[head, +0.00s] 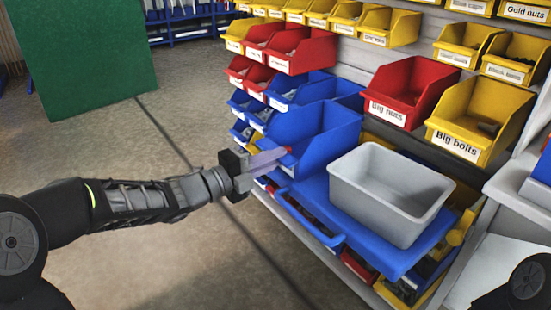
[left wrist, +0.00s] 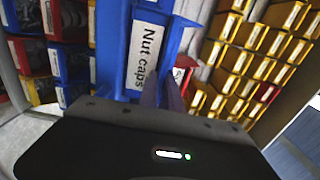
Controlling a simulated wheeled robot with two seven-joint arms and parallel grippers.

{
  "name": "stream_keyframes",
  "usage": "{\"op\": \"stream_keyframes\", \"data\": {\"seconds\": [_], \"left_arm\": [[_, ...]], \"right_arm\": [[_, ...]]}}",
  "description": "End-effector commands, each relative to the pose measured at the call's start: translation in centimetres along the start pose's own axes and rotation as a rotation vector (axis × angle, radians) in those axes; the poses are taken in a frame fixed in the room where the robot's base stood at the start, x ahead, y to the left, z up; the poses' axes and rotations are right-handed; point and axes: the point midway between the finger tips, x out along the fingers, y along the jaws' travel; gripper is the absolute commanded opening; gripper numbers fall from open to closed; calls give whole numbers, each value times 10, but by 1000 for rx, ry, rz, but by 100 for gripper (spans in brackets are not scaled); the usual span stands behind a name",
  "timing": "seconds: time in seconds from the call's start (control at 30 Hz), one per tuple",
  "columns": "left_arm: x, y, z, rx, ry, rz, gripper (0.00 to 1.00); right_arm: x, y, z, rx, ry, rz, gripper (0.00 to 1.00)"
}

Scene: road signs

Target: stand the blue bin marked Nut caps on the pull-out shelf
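The blue bin marked Nut caps (left wrist: 145,50) fills the upper middle of the left wrist view, its label readable sideways. In the head view a large blue bin (head: 318,128), apparently the same one, is in the rack just left of the blue pull-out shelf (head: 405,262). My left gripper (head: 275,158) is at this bin's near left end. In the left wrist view its fingers (left wrist: 164,92) lie close together at the bin's edge. Whether they are closed on the wall I cannot tell. My right gripper is not in view.
A grey empty tub (head: 390,190) stands on the pull-out shelf and takes up much of it. A red Big nuts bin (head: 410,90) and a yellow Big bolts bin (head: 480,115) are behind it. Open floor (head: 190,250) lies to the left.

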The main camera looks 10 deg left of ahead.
Motion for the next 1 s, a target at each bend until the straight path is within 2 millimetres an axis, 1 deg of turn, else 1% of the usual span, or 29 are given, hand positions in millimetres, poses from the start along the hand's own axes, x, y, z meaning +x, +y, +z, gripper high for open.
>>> {"op": "stream_keyframes", "data": {"seconds": [0.03,0.27,0.5,0.63,0.77,0.87,1.0], "left_arm": [[0,0,0,0,0,1,12],[0,0,0,0,0,1,30],[0,0,0,0,0,1,30],[0,-5,0,0,0,1,30],[-14,-4,1,1,-3,-1,30],[-32,-4,1,1,-4,0,30],[-62,-4,1,1,-4,1,30]], "right_arm": [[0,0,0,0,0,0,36],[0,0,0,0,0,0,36],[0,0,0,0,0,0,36],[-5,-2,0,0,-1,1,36],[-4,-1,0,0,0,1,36],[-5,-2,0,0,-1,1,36],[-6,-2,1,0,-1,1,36]]}}
